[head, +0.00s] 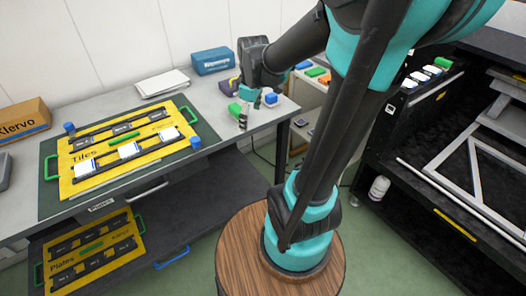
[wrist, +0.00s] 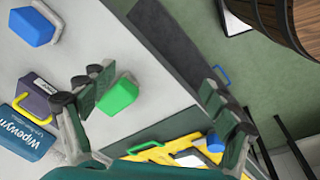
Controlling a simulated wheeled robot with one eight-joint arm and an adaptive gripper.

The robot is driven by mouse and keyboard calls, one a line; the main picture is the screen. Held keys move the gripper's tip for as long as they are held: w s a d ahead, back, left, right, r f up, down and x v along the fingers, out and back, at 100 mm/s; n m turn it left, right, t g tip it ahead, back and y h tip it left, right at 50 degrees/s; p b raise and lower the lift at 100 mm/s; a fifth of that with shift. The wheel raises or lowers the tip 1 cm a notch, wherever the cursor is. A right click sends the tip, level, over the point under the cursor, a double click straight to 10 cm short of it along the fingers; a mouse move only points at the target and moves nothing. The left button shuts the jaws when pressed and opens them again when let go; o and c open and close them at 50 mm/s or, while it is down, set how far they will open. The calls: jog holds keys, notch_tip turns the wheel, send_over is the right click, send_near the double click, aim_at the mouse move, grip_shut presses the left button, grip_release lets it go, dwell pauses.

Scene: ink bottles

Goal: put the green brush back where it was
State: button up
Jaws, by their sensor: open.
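A green block-shaped thing, likely the green brush (head: 234,109), sits on the grey table near its right end. It also shows in the wrist view (wrist: 117,95), standing on the table top close beside the left finger. My gripper (head: 250,107) is over this end of the table, fingers pointing down. In the wrist view my gripper (wrist: 160,94) has its fingers wide apart with nothing held between them. Whether the left finger touches the green thing I cannot tell. A similar blue one (wrist: 34,26) stands apart; it also shows in the head view (head: 271,99).
A purple caddy (wrist: 42,100) with a yellow handle and a blue box (head: 212,60) stand behind. The yellow tile board (head: 105,160) with blue knobs lies to the left. A shelf (head: 425,85) at right bears several coloured blocks. The table's front edge is near.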

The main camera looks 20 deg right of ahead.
jog(key=s+d+f+m+t, duration=0.1)
jog(key=s+f+m+t, duration=0.1)
jog(key=s+f+m, duration=0.6)
jog(key=s+m, duration=0.2)
jog(key=s, duration=0.1)
jog(key=shift+s+d+f+m, duration=0.25)
jog(key=shift+f+m, duration=0.05)
jog(key=shift+f, duration=0.05)
